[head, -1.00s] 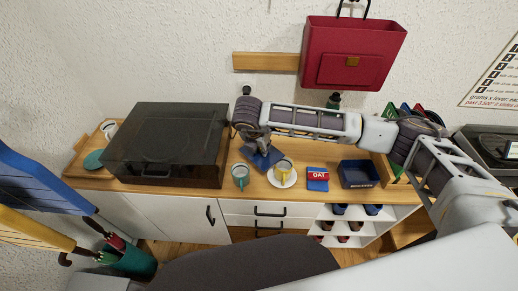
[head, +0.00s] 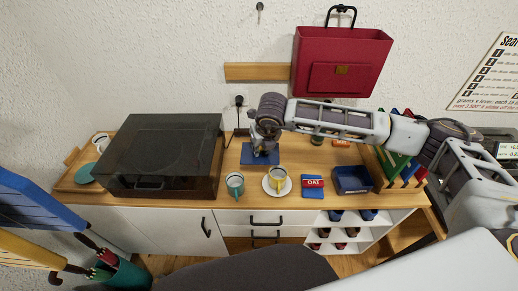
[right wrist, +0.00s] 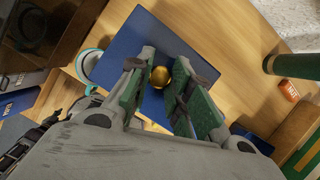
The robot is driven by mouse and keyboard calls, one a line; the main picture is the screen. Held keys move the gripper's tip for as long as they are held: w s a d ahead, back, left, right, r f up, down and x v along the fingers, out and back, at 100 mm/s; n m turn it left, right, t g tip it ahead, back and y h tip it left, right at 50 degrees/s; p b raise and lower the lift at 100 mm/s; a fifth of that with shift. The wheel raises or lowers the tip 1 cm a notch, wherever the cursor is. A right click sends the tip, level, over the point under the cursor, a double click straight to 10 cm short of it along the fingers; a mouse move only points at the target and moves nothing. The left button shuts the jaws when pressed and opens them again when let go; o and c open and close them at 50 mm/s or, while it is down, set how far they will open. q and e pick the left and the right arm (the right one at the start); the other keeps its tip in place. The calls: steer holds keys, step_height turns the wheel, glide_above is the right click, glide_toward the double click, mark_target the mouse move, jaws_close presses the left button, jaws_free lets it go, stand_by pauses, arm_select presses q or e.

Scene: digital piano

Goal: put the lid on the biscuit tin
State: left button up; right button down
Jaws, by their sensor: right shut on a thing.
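The lid is a flat blue square (head: 260,155) behind the cups on the wooden sideboard; whether it touches the top or hangs just above it, I cannot tell. My right gripper (head: 262,138) is over it. In the right wrist view the gripper (right wrist: 162,85) has its green-padded fingers either side of the lid's round golden knob (right wrist: 160,76), shut on it. The blue plate of the lid also shows there (right wrist: 145,40). The biscuit tin (head: 352,180) is an open dark-blue box to the right, apart from the lid. My left gripper is out of view.
A teal mug (head: 235,184) and a yellow cup on a white saucer (head: 277,181) stand in front of the lid. A red and blue OAT packet (head: 313,185) lies left of the tin. A dark-covered record player (head: 160,155) fills the left.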

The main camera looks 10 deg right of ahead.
steer(key=n, duration=0.1)
steer(key=d+r+n+y, duration=0.1)
steer(key=n, duration=0.1)
steer(key=r+n, duration=0.1)
steer(key=shift+w+d+n+g+y, duration=0.2)
steer(key=shift+w+n+g+y, duration=0.1)
steer(key=shift+w+n, duration=0.1)
steer(key=n, duration=0.1)
steer(key=r+n, duration=0.1)
steer(key=d+n+g+y, duration=0.1)
steer(key=n, duration=0.1)
steer(key=shift+w+r, duration=0.25)
steer(key=n, duration=0.1)
steer(key=r+n, duration=0.1)
steer(key=n+g+y, duration=0.1)
steer(key=n, duration=0.1)
steer(key=shift+w+d+r, duration=0.3)
steer(key=shift+d+r, duration=0.1)
steer(key=w+d+r+n+g+h, duration=0.1)
steer(key=d+r+n+g, duration=0.1)
steer(key=r+n, duration=0.4)
steer(key=w+d+r+n+g+h, duration=0.1)
steer(key=r+n+g, duration=0.3)
steer(key=n, duration=1.1)
steer(key=shift+d+r+h+b, duration=0.4)
steer(key=shift+d+r+h, duration=0.2)
steer(key=shift+r+h, duration=0.3)
